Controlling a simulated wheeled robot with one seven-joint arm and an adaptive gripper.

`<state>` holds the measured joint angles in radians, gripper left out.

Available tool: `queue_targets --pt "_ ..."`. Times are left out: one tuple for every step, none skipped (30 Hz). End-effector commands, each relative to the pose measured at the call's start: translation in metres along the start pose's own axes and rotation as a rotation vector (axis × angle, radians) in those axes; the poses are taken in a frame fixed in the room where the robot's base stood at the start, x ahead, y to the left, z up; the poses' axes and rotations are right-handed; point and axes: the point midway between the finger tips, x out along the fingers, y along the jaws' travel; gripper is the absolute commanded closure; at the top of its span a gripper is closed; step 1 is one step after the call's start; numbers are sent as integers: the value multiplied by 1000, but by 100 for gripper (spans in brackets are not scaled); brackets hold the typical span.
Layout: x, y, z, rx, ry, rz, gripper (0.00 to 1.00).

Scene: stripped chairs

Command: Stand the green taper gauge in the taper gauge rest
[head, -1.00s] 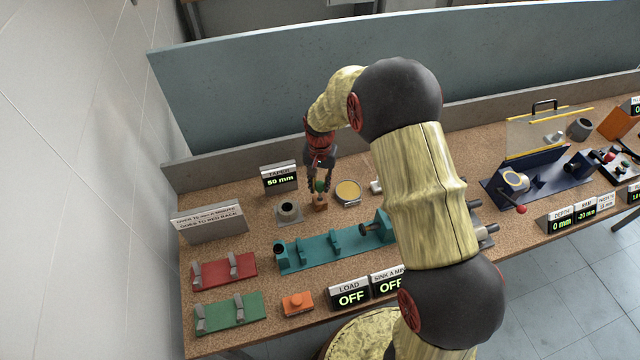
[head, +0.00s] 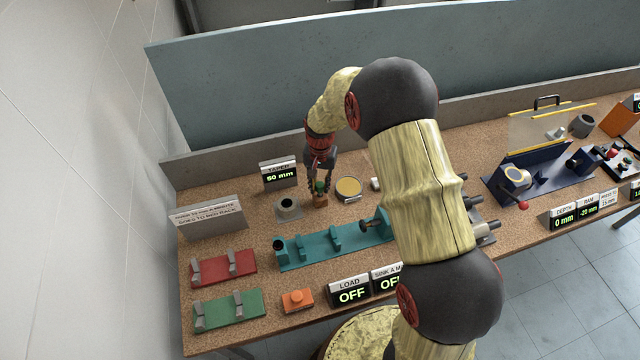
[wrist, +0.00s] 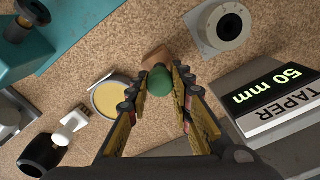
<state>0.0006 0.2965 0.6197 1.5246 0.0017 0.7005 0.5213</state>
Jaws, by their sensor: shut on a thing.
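The green taper gauge (wrist: 160,86) is between the fingertips of my gripper (wrist: 160,88) in the wrist view. In the head view my gripper (head: 320,186) is shut on the green gauge (head: 320,187), low over the bench. A small brown wooden block (wrist: 156,56) shows just beyond the gauge and also below it in the head view (head: 320,200). I cannot tell whether the gauge touches that block. A grey round holder with a dark hole (wrist: 220,27) stands to the right in the wrist view, and left of my gripper in the head view (head: 289,208).
A black sign reading TAPER 50 mm (head: 279,175) stands behind the grey holder. A round dish with yellow contents (head: 348,188) is right of my gripper. A teal fixture (head: 310,248) lies in front, with red (head: 223,268) and green (head: 228,309) racks at left.

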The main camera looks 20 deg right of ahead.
Motion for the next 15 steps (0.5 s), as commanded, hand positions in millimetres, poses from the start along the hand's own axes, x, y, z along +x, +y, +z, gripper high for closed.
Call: queue_targets --pt "2 0 0 0 0 0 100" --pt "3 0 0 0 0 0 100" --pt "4 0 0 0 0 0 100" --pt "5 0 0 0 0 0 100" --pt "6 0 0 0 0 0 100" --pt "7 0 0 0 0 0 100" --pt "8 0 0 0 0 0 100" --pt "8 0 0 0 0 0 100" --pt "9 0 0 0 0 0 100" --pt "10 0 0 0 0 0 100" --pt "11 0 0 0 0 0 100" --pt "12 0 0 0 0 0 100" --pt "13 0 0 0 0 0 100" --pt "14 0 0 0 0 0 100" --pt "15 0 0 0 0 0 100"
